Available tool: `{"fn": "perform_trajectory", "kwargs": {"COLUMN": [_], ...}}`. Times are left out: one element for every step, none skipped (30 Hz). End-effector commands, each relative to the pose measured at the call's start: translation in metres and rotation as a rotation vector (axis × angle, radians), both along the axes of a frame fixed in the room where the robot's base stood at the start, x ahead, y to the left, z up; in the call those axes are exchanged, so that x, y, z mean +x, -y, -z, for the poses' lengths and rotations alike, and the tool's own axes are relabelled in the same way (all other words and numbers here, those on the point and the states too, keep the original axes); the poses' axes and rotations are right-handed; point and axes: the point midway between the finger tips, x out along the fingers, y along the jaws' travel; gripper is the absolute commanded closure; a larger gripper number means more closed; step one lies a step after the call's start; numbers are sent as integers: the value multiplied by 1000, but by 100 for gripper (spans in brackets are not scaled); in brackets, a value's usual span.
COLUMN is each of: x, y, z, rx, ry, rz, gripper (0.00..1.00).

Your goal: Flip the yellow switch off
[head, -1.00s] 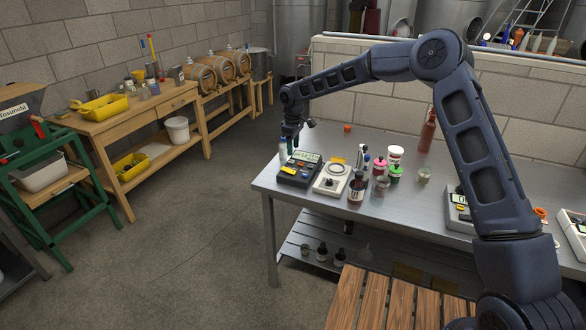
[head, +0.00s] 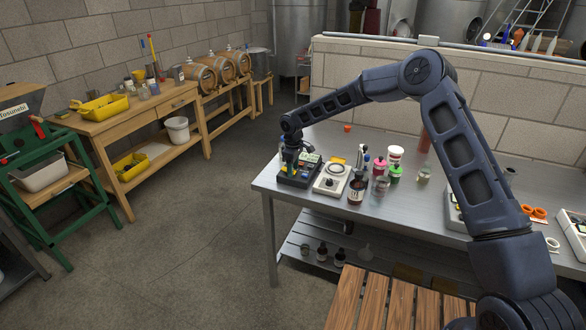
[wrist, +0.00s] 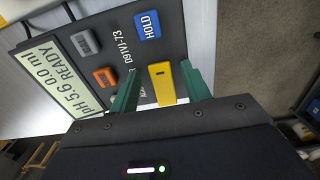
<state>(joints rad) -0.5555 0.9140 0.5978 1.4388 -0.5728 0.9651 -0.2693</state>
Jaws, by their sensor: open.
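The yellow switch (wrist: 162,83) is on the dark face of a pH meter in the wrist view. The meter (head: 296,178) sits at the left end of the steel table in the head view. My gripper (wrist: 160,85) is open, with its two green fingers on either side of the yellow switch, apart from it on the left and close to it on the right. Whether a finger touches the switch, I cannot tell. In the head view my gripper (head: 291,168) is over the meter and hides part of its face.
Beside the switch are a blue HOLD button (wrist: 147,25), an orange button (wrist: 104,77) and a grey button (wrist: 84,43). A white scale (head: 331,180) stands just right of the meter, with several bottles beyond it. The floor left of the table is clear.

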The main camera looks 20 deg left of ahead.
Motion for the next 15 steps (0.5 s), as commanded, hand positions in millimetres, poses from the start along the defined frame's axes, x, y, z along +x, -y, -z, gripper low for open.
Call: {"fn": "perform_trajectory", "kwargs": {"x": [0,0,0,0,0,0,0,0,0,0,0,0,0,0,0], "y": [0,0,0,0,0,0,0,0,0,0,0,0,0,0,0], "z": [0,0,0,0,0,0,0,0,0,0,0,0,0,0,0], "rx": [0,0,0,0,0,0,0,0,0,0,0,0,0,0,-2], "ry": [0,0,0,0,0,0,0,0,0,0,0,0,0,0,0], "rz": [0,0,0,0,0,0,0,0,0,0,0,0,0,0,0], "gripper": [53,53,53,53,53,61,66,72,80,86,92,98,97,97,97]}}
